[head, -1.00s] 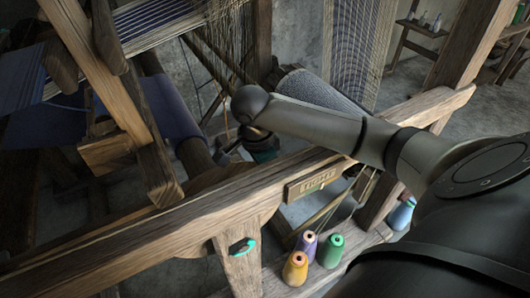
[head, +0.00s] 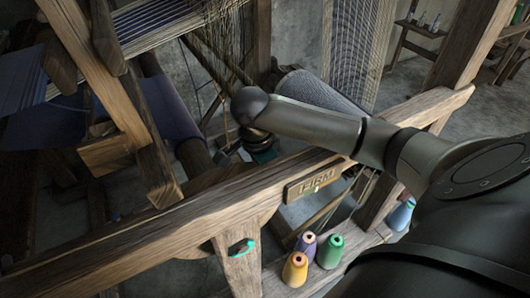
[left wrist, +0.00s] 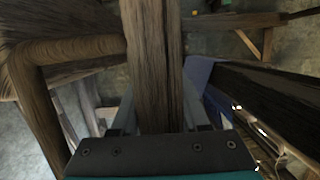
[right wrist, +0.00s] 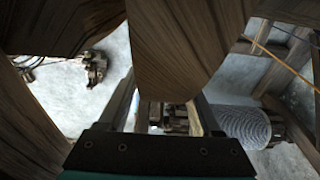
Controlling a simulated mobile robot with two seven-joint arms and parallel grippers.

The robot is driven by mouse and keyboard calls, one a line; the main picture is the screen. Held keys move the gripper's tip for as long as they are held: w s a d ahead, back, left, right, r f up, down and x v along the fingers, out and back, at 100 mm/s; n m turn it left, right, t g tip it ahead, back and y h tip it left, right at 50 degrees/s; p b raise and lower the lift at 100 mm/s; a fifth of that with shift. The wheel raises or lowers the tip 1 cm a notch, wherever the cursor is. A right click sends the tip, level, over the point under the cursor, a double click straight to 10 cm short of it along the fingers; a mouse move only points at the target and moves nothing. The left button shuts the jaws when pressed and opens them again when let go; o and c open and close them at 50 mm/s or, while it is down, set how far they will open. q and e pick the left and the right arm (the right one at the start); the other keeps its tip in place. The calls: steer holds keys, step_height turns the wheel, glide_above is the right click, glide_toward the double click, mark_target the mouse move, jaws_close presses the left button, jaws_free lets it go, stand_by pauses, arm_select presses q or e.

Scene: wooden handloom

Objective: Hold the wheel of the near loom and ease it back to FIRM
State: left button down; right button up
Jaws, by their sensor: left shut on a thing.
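The plaque on the near loom's front rail (head: 200,215) reads FIRM (head: 318,183), with a small greenish mark at its lower edge. In the left wrist view, my left gripper (left wrist: 160,118) is shut on a wooden bar (left wrist: 155,65), which I take to be part of the wheel. A bent wooden piece stands to its left. I cannot make out the left gripper or the whole wheel in the head view. My right gripper (right wrist: 167,112) is open, its fingers apart. A large round-ended wooden piece (right wrist: 195,50) fills the view before it. In the head view, its arm reaches in from the right, beyond the rail.
Yellow (head: 295,268), purple (head: 305,247) and green (head: 330,252) cones stand on the lower ledge; a blue one (head: 401,215) is farther right. A grey cloth roll (head: 320,92) lies behind my right arm. Beams and threads crowd the left.

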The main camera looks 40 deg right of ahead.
arm_select(q)
steer(key=shift+a+r, duration=0.2)
steer(key=shift+a, duration=0.05)
arm_select(e)
steer(key=shift+o, duration=1.2)
steer(key=shift+a+r, duration=0.1)
steer(key=shift+w+a+r, duration=0.1)
steer(key=shift+a+r, duration=0.1)
steer(key=shift+r, duration=1.3)
steer(key=shift+a+r, duration=0.15)
steer(key=shift+r, duration=1.3)
steer(key=shift+w+a+r, duration=0.1)
steer(key=shift+a+r, duration=0.1)
steer(key=shift+r, duration=1.3)
steer(key=shift+o, duration=1.2)
arm_select(q)
steer(key=c, duration=0.7)
jaws_free()
steer(key=o, duration=0.4)
steer(key=shift+f, duration=0.1)
steer(key=shift+d, duration=0.1)
